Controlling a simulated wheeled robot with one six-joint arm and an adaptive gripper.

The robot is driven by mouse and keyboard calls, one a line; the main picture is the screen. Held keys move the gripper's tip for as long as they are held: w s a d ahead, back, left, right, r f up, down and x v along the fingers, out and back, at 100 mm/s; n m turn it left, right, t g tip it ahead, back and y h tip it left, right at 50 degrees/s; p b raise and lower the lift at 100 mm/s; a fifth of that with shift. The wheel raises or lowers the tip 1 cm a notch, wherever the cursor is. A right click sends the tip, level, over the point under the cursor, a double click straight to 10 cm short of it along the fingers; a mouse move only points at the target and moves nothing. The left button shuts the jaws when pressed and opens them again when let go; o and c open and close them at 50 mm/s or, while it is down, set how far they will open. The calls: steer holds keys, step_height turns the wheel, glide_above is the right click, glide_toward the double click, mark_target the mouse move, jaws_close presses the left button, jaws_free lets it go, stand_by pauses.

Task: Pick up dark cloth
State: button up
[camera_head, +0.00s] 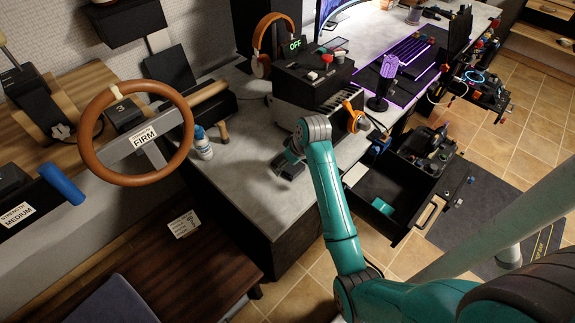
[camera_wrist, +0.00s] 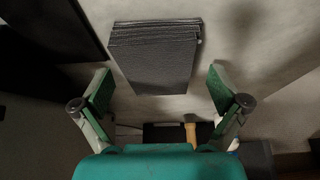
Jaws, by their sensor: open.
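The dark cloth (camera_wrist: 155,55) is a folded, dark grey stack with layered edges, lying on the grey desk top in the wrist view. My gripper (camera_wrist: 160,90) is open, its green finger pads on either side of the cloth's near end in the picture, with clear gaps to both sides. Nothing is between the pads in a firm hold. In the head view my gripper (camera_head: 291,156) is low over the desk, mostly hidden by my wrist. A small dark shape beside it there may be the cloth, but I cannot tell surely.
A white-and-blue bottle (camera_head: 202,142) stands left of my gripper on the desk (camera_head: 245,140). A black box with an OFF display (camera_head: 312,75) stands behind. An open drawer (camera_head: 390,195) is to the right. A brown steering wheel (camera_head: 137,133) is at the left.

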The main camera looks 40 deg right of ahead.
steer(key=shift+f, duration=0.2)
stand_by(0.3)
steer(key=c, duration=1.1)
steer(key=shift+r, duration=0.15)
steer(key=shift+c, duration=0.2)
